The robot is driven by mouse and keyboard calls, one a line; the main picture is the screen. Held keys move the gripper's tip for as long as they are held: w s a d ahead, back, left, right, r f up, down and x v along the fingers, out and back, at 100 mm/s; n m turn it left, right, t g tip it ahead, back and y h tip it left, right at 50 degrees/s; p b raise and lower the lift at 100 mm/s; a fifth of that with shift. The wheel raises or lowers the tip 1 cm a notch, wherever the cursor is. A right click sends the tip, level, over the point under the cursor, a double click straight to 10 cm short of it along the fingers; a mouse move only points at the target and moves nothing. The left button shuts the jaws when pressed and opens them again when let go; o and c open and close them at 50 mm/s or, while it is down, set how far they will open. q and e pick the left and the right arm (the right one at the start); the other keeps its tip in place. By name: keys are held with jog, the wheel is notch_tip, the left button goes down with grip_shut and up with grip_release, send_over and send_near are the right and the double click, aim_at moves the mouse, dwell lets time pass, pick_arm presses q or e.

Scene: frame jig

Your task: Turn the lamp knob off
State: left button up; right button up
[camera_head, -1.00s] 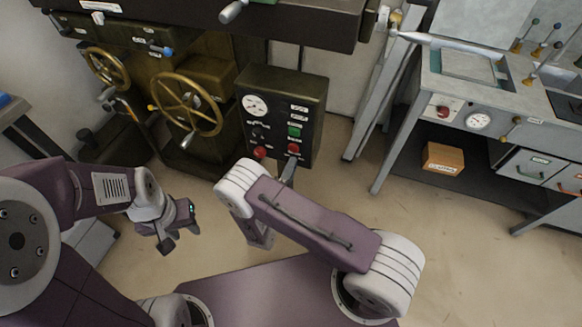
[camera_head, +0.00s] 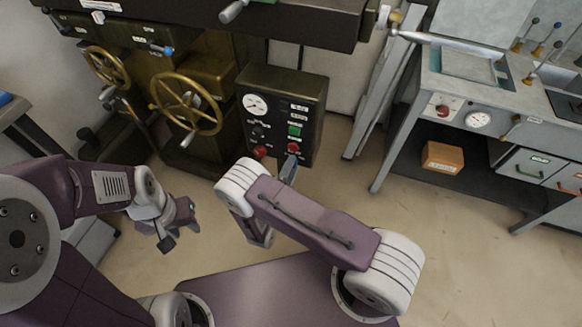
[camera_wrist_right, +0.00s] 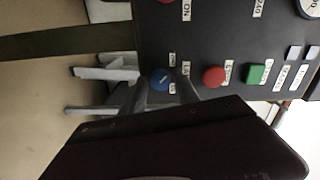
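A blue knob (camera_wrist_right: 161,80) with a white pointer line is on the dark control panel (camera_wrist_right: 215,35) in the right wrist view. The line lies diagonally between small white labels. My right gripper (camera_wrist_right: 160,95) has its grey fingers at the knob, one on each side; whether they touch it cannot be seen. In the head view, my right gripper (camera_head: 288,172) is at the lower edge of the panel (camera_head: 312,125) and hides this knob. My left gripper (camera_head: 170,240) hangs over the floor at left, away from the panel; its fingers are too small to judge.
A red button (camera_wrist_right: 213,76) and a green button (camera_wrist_right: 255,74) sit close beside the knob. The panel also carries a gauge (camera_head: 255,104). A brass handwheel (camera_head: 187,104) stands left of it. A grey workbench (camera_head: 470,120) is at right. Floor between is clear.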

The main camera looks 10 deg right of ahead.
jog(key=shift+o, duration=0.3)
jog(key=v, duration=0.9)
jog(key=shift+p, duration=0.4)
